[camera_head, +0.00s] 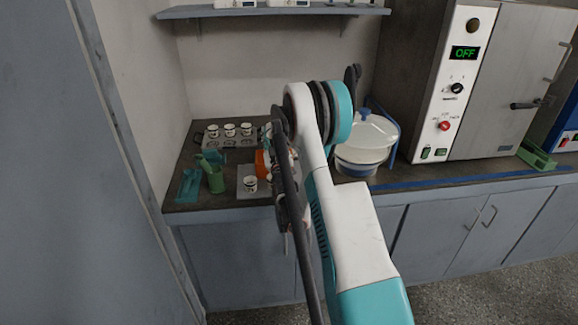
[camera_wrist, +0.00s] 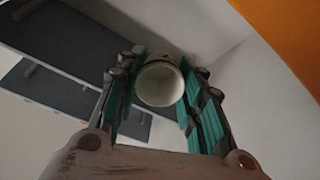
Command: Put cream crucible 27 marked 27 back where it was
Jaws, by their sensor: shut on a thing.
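In the wrist view a round cream crucible (camera_wrist: 160,84) sits between the teal-padded fingers of my gripper (camera_wrist: 161,76). The gripper is shut on it. Its round cream face shows; I cannot read its number. In the head view my arm hides the gripper and the held crucible for the most part. Several small white crucibles stand on a grey rack (camera_head: 228,145) at the back left of the bench. Another crucible (camera_head: 250,184) stands on a grey plate (camera_head: 242,172) nearer the front edge. Their marks are too small to read.
A green cup (camera_head: 216,181) and a teal tray (camera_head: 188,186) are at the bench's left. An orange object (camera_head: 261,163) is partly hidden beside my arm. A white-lidded vessel (camera_head: 368,135) and a furnace reading OFF (camera_head: 464,53) stand to the right. A shelf (camera_head: 270,11) hangs above.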

